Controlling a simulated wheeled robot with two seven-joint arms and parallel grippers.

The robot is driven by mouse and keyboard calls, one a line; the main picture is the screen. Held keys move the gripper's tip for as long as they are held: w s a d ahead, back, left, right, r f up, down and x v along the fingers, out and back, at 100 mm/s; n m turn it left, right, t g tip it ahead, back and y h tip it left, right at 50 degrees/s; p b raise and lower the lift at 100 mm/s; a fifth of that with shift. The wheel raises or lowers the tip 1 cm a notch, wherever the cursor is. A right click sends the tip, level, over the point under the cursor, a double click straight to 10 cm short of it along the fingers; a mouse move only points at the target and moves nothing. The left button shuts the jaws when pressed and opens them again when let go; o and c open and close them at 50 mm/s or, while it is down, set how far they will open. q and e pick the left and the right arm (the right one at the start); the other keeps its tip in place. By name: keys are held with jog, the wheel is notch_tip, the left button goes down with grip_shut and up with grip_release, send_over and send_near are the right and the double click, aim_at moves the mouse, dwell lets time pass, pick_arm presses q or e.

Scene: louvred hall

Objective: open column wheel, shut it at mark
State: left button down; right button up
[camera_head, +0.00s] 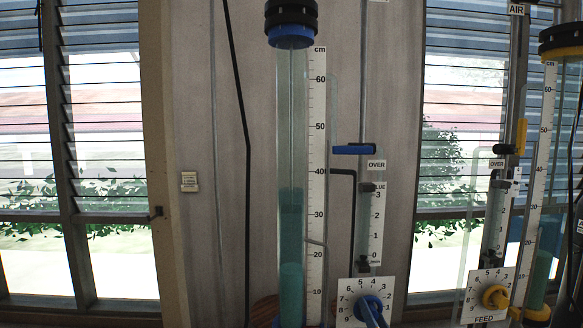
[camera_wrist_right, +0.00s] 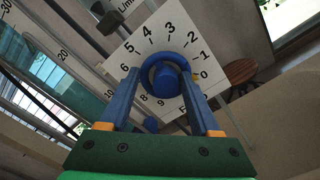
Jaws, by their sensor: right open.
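A blue wheel (camera_head: 367,305) sits on a white numbered dial plate (camera_head: 345,300) at the bottom of the head view. In the right wrist view the same wheel (camera_wrist_right: 165,80) lies between the blue fingers of my right gripper (camera_wrist_right: 160,70), which are apart on either side of it. I cannot tell whether they touch it. My left gripper is out of view.
A blue lever (camera_head: 353,150) and a flow gauge (camera_head: 376,220) labelled OVER stand above the dial. A second column with a yellow wheel (camera_head: 495,297) on a FEED dial is at the right. Black pipes run down the wall. A brown round stool (camera_wrist_right: 240,70) shows in the wrist view.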

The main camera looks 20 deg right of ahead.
jog(key=shift+f, duration=0.25)
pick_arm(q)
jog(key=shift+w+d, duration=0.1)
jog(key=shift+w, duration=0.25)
pick_arm(e)
jog(key=v, duration=1.3)
jog(key=shift+w+a+f, duration=0.1)
jog(key=shift+w+f, duration=0.05)
jog(key=shift+w, duration=0.05)
jog(key=shift+s, duration=0.1)
